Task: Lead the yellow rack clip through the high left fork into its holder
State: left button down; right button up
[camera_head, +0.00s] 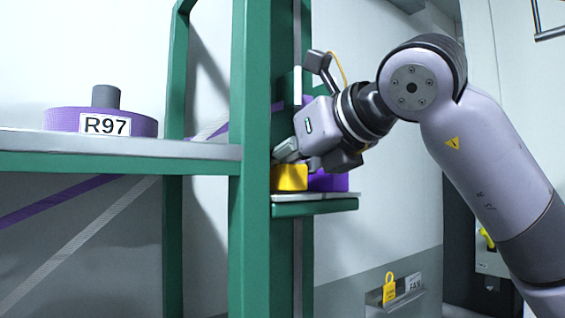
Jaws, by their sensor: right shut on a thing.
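The yellow block-like clip (290,178) is at the small ledge on the green post, beside a purple block (328,181). My right gripper (286,157) reaches in from the right, pointing down and left. Its fingertips are at the top of the yellow clip and it is shut on it. The fingertips are partly hidden by the post and the gripper's own body. I cannot clearly make out the high left fork. My left gripper is not in view.
The green post (250,230) stands close left of my right gripper. The small ledge (318,205) is below it. A grey shelf (120,146) carries a purple webbing roll (62,121) marked R97. A yellow tag (389,288) sits in a wall pocket at the lower right.

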jog(key=shift+f, duration=0.15)
jog(key=o, duration=1.1)
jog(key=shift+o, duration=0.8)
jog(key=shift+w+d, duration=0.1)
jog(key=shift+s, duration=0.2)
jog(key=v, duration=1.1)
jog(key=shift+d, duration=0.3)
jog(key=shift+s, duration=0.2)
